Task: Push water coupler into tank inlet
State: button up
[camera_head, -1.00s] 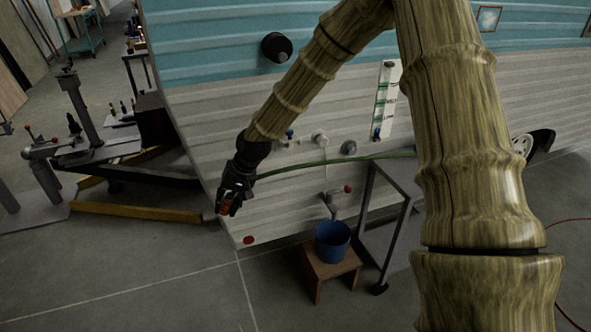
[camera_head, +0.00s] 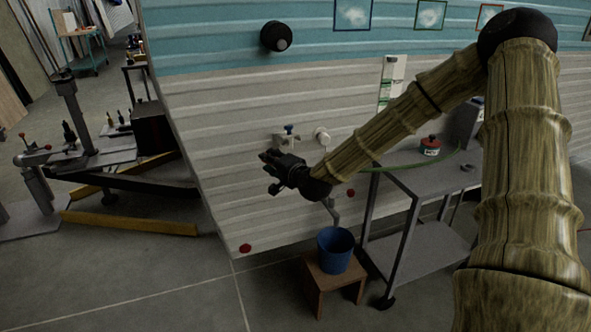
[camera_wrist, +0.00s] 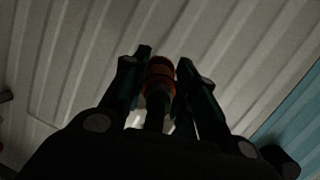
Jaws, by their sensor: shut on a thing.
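My gripper (camera_head: 268,172) is shut on the water coupler, in front of the camper's lower side wall. In the wrist view the orange coupler (camera_wrist: 160,72) sits between the two dark fingers, pointing toward the ribbed wall and apart from any fitting I can see there. The head view does not clearly show the coupler. A green hose (camera_head: 400,166) shows on the right side of my forearm. On the wall above my gripper are a fitting with a blue top (camera_head: 289,130) and a white round fitting (camera_head: 322,137). I cannot tell which is the tank inlet.
A grey cart (camera_head: 412,238) stands at right with a red can (camera_head: 430,145) on it. A blue bucket (camera_head: 335,255) sits on a wooden stool (camera_head: 314,284) below my arm. A black round knob (camera_head: 276,36) sticks out of the wall above. Floor at lower left is clear.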

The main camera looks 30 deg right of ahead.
jog(key=s+d+m+t+h+b, duration=0.1)
jog(key=s+d+m+h+b, duration=0.1)
jog(key=d+h, duration=0.2)
jog(key=d, duration=0.3)
jog(key=shift+d+f+m+t, duration=0.3)
jog(key=shift+f, duration=0.1)
jog(key=shift+b+x, duration=1.05)
jog(key=shift+x, duration=1.8)
jog(key=shift+a+r, duration=0.1)
jog(key=shift+a, duration=0.05)
jog(key=shift+w, duration=0.55)
dwell(0.4)
